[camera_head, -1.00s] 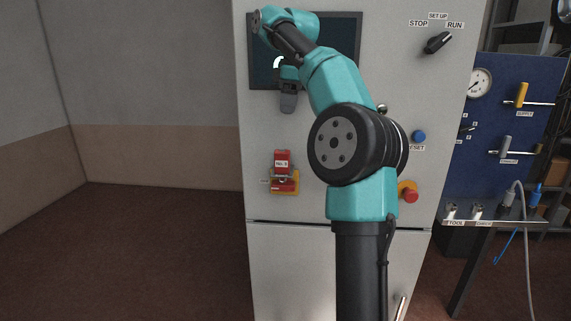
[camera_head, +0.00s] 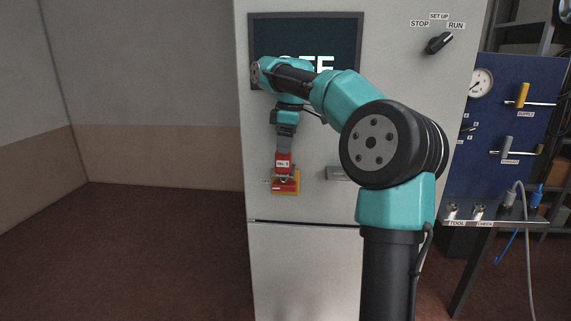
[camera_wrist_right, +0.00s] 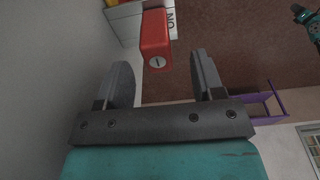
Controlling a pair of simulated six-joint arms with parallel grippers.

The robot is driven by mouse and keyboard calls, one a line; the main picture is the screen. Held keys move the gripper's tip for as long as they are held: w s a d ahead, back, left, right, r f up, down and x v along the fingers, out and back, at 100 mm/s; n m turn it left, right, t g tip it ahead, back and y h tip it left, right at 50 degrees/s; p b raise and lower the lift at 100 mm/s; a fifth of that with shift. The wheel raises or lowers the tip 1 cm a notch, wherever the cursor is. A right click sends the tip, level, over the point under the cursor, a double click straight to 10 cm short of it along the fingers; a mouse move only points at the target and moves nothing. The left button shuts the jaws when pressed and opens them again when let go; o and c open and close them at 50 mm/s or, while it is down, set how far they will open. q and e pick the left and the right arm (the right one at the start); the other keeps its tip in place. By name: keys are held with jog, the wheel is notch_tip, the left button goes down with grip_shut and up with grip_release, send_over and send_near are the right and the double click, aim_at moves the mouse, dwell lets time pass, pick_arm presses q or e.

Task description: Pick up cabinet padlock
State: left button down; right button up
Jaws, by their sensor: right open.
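The red padlock (camera_head: 283,163), with a white number label, is at the red and yellow switch plate (camera_head: 296,182) on the cabinet front. In the right wrist view the padlock (camera_wrist_right: 155,36) shows its red body with a round keyhole end facing me. My right gripper (camera_head: 285,149) is just above the padlock in the head view, its fingers pointing down. In the wrist view the gripper (camera_wrist_right: 160,66) is open, with the padlock's near end at or just beyond the gap between the fingertips. Contact cannot be told. My left gripper is not identifiable.
The pale cabinet (camera_head: 305,270) carries a dark screen (camera_head: 335,32) above and a selector knob (camera_head: 439,42) at upper right. My right arm covers part of its front. A blue panel (camera_head: 500,110) with valves stands at right. The floor at left is clear.

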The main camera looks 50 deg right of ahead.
aim_at(282, 158)
jog(key=shift+f, duration=0.1)
jog(key=shift+w+a+f, duration=0.1)
jog(key=shift+w+f, duration=0.15)
jog(key=shift+f, duration=1)
jog(key=shift+w+f, duration=0.2)
jog(key=shift+f, duration=1)
jog(key=shift+c, duration=0.4)
jog(key=c, duration=1)
